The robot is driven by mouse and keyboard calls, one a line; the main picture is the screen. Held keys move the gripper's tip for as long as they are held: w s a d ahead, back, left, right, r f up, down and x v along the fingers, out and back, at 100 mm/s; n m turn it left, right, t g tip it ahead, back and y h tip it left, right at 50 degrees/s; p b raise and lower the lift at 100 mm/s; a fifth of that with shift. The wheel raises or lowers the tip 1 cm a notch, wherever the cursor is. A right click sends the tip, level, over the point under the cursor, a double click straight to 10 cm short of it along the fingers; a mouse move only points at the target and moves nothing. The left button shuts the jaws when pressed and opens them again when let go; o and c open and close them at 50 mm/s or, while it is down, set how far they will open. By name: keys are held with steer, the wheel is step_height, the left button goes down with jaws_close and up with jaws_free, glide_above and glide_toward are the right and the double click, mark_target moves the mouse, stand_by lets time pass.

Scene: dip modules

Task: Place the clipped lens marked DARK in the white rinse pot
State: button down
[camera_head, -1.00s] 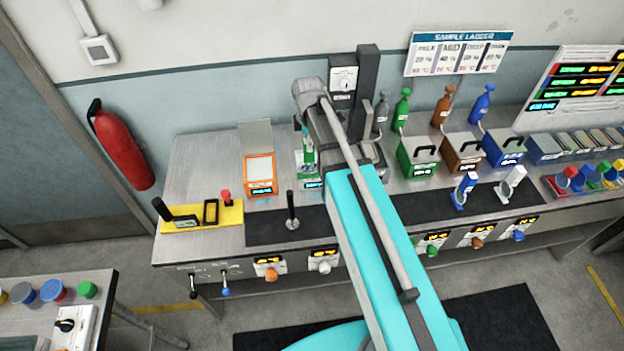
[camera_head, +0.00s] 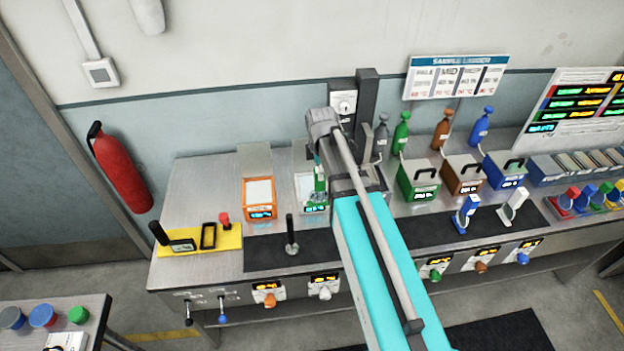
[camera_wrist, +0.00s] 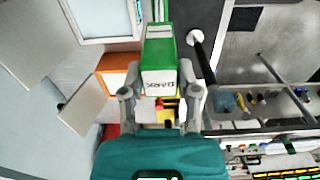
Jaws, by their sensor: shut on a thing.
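My gripper (camera_wrist: 161,103) is shut on a green clip (camera_wrist: 159,50) with a white label reading DARK. The lens itself cannot be made out. In the head view the green clip (camera_head: 319,179) hangs at the right side of the white rinse pot (camera_head: 304,185), partly in front of it. In the wrist view the pot's white rim (camera_wrist: 100,40) lies up and left of the clip. The pot is open, with its lid raised behind. I cannot tell whether the clip touches the pot.
An orange pot (camera_head: 259,211) with a raised lid stands just left. A black-handled upright post (camera_head: 291,235) stands in front on the dark mat. A grey dispenser column (camera_head: 367,95) and green box (camera_head: 418,177) stand right. A yellow mat (camera_head: 222,240) lies at far left.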

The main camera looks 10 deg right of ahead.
steer(key=w+f+b, duration=0.7)
steer(key=w+f, duration=0.1)
steer(key=w, duration=0.3)
steer(key=shift+a, duration=0.15)
steer(key=shift+b, duration=0.3)
steer(key=shift+w+f+b, duration=0.25)
steer(key=shift+f+b, duration=0.75)
steer(key=shift+f, duration=0.05)
steer(key=shift+w+f+b, duration=0.2)
steer(key=shift+f+b, duration=0.8)
steer(key=shift+f, duration=0.25)
steer(key=shift+c, duration=1.7)
jaws_free()
steer(key=shift+r, duration=0.1)
